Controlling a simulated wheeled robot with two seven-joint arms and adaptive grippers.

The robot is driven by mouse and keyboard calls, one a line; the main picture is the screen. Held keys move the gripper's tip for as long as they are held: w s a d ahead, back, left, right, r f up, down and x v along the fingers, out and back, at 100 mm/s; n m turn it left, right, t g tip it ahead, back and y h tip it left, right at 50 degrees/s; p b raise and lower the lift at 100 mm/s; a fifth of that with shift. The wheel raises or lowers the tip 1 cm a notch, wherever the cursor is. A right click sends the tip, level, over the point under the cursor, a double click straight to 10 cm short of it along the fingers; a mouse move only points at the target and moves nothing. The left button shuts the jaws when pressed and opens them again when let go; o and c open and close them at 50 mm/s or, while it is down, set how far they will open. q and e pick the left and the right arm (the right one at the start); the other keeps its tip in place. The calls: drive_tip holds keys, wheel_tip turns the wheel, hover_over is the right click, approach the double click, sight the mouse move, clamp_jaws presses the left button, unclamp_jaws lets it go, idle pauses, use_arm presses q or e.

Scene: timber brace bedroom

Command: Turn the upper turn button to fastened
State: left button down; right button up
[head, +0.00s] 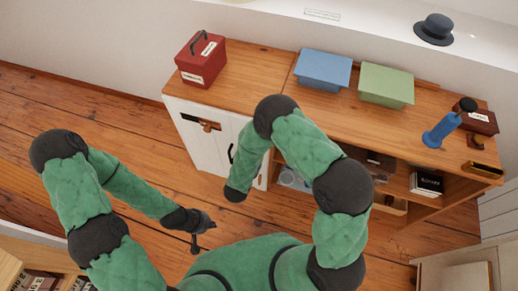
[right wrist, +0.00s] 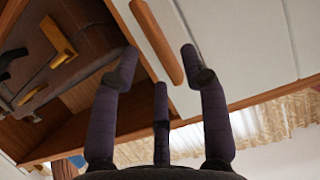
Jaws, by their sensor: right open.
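A wooden turn button (right wrist: 158,42) shows in the right wrist view as a long rounded bar. It lies along the white post, beside the white door panel (right wrist: 236,45), not across the gap.
The wooden cabinet top (head: 250,64) carries a red box (head: 201,64), a blue box (head: 323,70), a green box (head: 386,85) and a blue object (head: 441,131). Open shelves lie right of the door. A brown case (right wrist: 75,50) sits in one. The floor at left is clear.

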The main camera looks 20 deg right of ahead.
drive_tip(key=shift+b+x, duration=0.3)
drive_tip(key=shift+x, duration=0.8)
clamp_jaws()
